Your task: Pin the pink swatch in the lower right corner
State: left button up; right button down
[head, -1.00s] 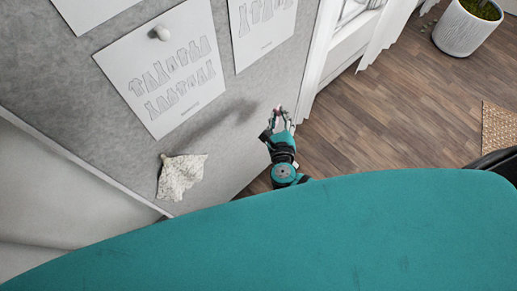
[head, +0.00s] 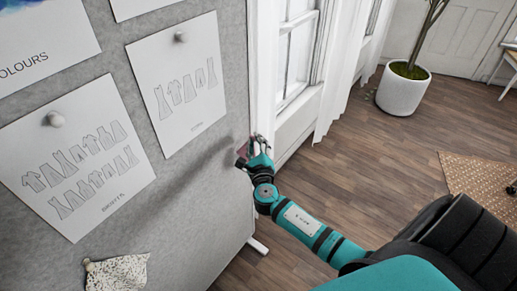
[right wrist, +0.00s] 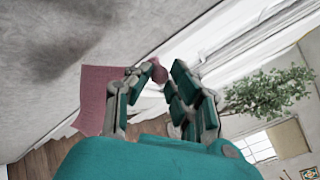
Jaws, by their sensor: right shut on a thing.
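My right gripper (head: 258,142) is near the right edge of the grey pinboard (head: 205,170). In the right wrist view its fingers (right wrist: 163,82) are closed around a small pink round knob (right wrist: 158,72). The pink checked swatch (right wrist: 98,98) shows beside and behind the left finger, with part of it hidden. In the head view only a small pinkish bit of the swatch (head: 243,146) shows beside the gripper. I cannot tell whether the swatch touches the board. My left gripper is out of view.
A pale patterned swatch (head: 118,272) hangs low on the board. Pattern sheets (head: 75,160) (head: 180,80) are pinned above it. A window (head: 298,45) and curtain lie right of the board. A potted plant (head: 403,92) stands on the wooden floor.

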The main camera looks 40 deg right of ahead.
jog(key=shift+w+a+b, duration=0.15)
jog(key=shift+w+a, duration=0.1)
jog(key=shift+w, duration=0.55)
jog(key=shift+w+a+b, duration=0.15)
jog(key=shift+w+a, duration=0.15)
jog(key=shift+w, duration=0.55)
jog(key=shift+w+a+b, duration=0.15)
jog(key=shift+w+a, duration=0.1)
jog(key=shift+w, duration=0.55)
jog(key=shift+w+a, duration=0.1)
jog(key=shift+w, duration=0.3)
jog(key=c, duration=1.1)
grip_release()
jog(key=v, duration=1.2)
jog(key=shift+s, duration=0.1)
